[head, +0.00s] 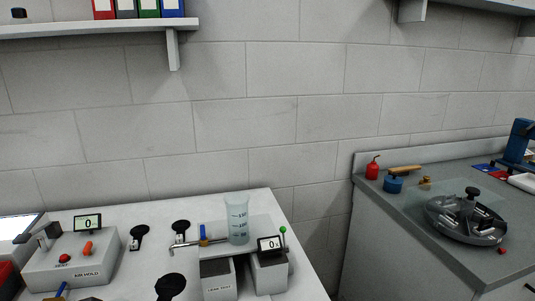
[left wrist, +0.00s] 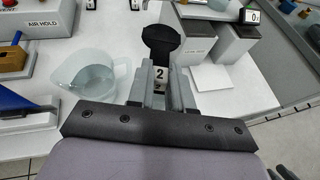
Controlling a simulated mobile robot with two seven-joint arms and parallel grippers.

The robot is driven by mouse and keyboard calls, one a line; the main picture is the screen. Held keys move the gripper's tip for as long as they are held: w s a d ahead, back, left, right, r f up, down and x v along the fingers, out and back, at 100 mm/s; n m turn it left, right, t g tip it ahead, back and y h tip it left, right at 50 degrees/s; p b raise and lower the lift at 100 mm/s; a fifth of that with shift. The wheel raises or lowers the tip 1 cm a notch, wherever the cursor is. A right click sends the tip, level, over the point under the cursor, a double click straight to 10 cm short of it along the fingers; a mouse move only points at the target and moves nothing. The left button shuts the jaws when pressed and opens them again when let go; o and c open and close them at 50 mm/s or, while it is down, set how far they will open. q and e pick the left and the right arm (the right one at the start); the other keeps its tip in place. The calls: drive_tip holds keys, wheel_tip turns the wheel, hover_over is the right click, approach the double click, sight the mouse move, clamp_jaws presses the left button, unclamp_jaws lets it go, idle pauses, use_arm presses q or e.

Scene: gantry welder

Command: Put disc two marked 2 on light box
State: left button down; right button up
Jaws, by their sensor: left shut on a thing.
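Disc two is a black round-headed piece with a white tag marked 2 (left wrist: 160,76); its black head (left wrist: 161,42) points away from the wrist. My left gripper (left wrist: 160,92) is shut on its tag end, between grey fingers. A black disc (head: 171,287) at the bottom edge of the head view looks like the same piece; no gripper shows there. A bright flat panel (head: 15,228) at the far left edge of the head view may be the light box, but I cannot be sure. My right gripper is not identifiable in either view.
Two other black discs (head: 140,234) (head: 181,227) are on the white table, near the AIR HOLD box (head: 70,262). A clear beaker (head: 238,220) stands behind grey boxes (head: 218,280). A clear jug (left wrist: 88,78) is left of the gripper. A grey counter (head: 400,225) stands right, across a gap.

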use_arm(q)
drive_tip(key=shift+a+f, duration=0.2)
drive_tip(key=shift+a, duration=0.55)
